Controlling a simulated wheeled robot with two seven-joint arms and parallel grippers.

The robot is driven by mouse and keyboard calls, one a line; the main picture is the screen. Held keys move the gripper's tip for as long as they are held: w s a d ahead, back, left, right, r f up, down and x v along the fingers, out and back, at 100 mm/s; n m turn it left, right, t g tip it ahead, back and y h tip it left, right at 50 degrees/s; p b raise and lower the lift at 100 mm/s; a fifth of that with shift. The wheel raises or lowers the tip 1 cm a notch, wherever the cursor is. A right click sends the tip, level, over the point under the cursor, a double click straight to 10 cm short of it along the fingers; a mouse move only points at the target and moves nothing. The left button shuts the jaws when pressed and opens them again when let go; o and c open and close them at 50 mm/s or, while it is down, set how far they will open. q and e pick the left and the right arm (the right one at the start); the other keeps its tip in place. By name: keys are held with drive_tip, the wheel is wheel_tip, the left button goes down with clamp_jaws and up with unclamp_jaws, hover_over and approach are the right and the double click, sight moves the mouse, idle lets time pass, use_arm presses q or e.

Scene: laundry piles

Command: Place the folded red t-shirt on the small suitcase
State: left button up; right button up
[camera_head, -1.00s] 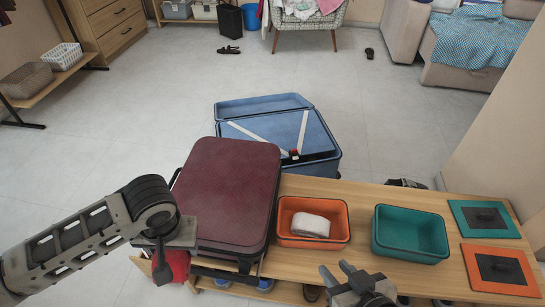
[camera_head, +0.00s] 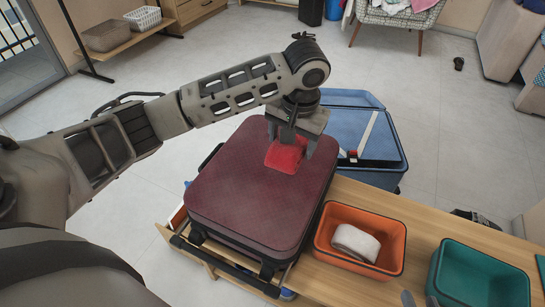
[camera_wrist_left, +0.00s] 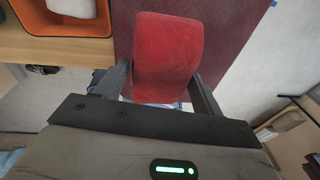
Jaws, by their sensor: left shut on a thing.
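The folded red t-shirt (camera_head: 287,155) is a compact bundle between the fingers of my left gripper (camera_head: 290,145), which is shut on it. It hangs over the far part of the closed burgundy suitcase (camera_head: 245,195), which lies flat on the bench. I cannot tell whether the shirt touches the lid. In the left wrist view the red t-shirt (camera_wrist_left: 168,55) fills the space between the fingers, with the burgundy suitcase lid (camera_wrist_left: 245,25) behind it. Only the tips of my right gripper (camera_head: 420,299) show at the bottom edge, apart and with nothing between them.
An orange bin (camera_head: 325,240) with a white folded cloth (camera_head: 356,242) stands right of the suitcase on the wooden bench (camera_head: 415,210). A teal bin (camera_head: 440,270) is further right. An open blue suitcase (camera_head: 375,165) lies behind. A drawer (camera_head: 175,225) is pulled out at the left.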

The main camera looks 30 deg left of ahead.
use_arm(q)
drive_tip(key=w+a+f, duration=0.1)
drive_tip(key=w+a+f+b, duration=0.1)
drive_tip(key=w+a, duration=0.1)
drive_tip(key=shift+a+f, duration=0.15)
drive_tip(key=shift+a, duration=0.15)
drive_tip(key=w+a+f, duration=0.1)
drive_tip(key=f, duration=0.1)
drive_tip(key=w+a+f+b, duration=0.2)
drive_tip(key=f, duration=0.1)
drive_tip(key=shift+w+a+f, duration=0.2)
drive_tip(key=shift+a+f, duration=0.15)
drive_tip(key=shift+a, duration=0.05)
wheel_tip(320, 180, down, 3)
drive_tip(key=shift+a+f+b, duration=0.1)
drive_tip(key=shift+a+b, duration=0.05)
drive_tip(key=shift+b, duration=0.3)
drive_tip(key=shift+w+f, duration=0.1)
use_arm(e)
wheel_tip(320, 180, down, 8)
drive_tip(key=a+g, duration=0.1)
drive_tip(key=shift+w+a+g+y, duration=0.3)
drive_tip(key=shift+w+a+g, duration=0.1)
use_arm(q)
drive_tip(key=o, duration=1)
drive_tip(key=shift+c, duration=0.2)
drive_tip(key=shift+o, duration=0.5)
use_arm(e)
drive_tip(key=shift+r, duration=0.2)
